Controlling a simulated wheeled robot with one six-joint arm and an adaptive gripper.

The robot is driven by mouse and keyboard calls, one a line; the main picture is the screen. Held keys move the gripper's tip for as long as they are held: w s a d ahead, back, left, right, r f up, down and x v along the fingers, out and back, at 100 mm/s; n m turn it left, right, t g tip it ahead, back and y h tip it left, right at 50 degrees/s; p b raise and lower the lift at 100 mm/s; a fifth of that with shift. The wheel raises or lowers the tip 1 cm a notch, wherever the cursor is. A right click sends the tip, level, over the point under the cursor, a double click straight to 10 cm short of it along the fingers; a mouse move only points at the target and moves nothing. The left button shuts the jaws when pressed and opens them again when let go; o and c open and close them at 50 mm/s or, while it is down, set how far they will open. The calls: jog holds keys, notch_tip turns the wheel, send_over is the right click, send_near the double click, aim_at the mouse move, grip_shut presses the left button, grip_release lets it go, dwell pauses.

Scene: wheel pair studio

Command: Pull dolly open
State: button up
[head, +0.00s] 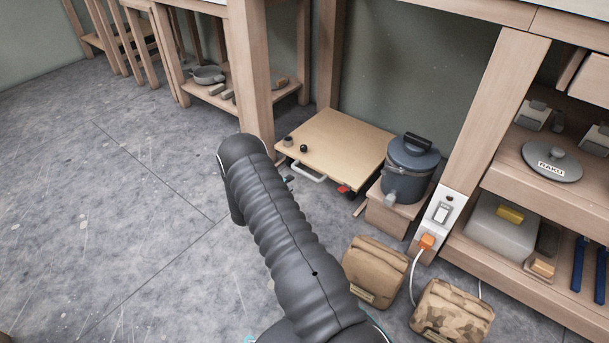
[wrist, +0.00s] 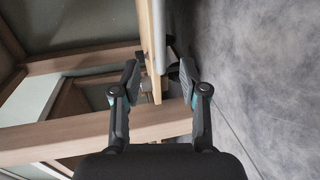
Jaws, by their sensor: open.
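The dolly (head: 340,148) is a low, flat wooden board under the bench, with a white handle (head: 308,173) on its front edge and a red piece below it. In the wrist view, the board's edge (wrist: 147,45) and the pale handle bar (wrist: 159,35) run down the picture between my fingers. My gripper (wrist: 160,78) is open, with one finger on each side of them. I see no clear contact, and cannot tell how deep the bar lies between the fingertips. In the head view my arm hides most of the gripper.
A dark lidded pot (head: 409,170) stands on a wooden block right of the dolly. Two bags (head: 375,270) and a power socket with an orange plug (head: 427,241) are nearer. A bench leg (head: 248,70) rises left of the dolly. The floor (head: 110,210) at left is clear.

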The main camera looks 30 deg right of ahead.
aim_at(305, 172)
jog(key=b+x, duration=0.1)
jog(key=x, duration=0.9)
jog(key=shift+w+d, duration=0.15)
jog(key=shift+d, duration=0.2)
grip_shut()
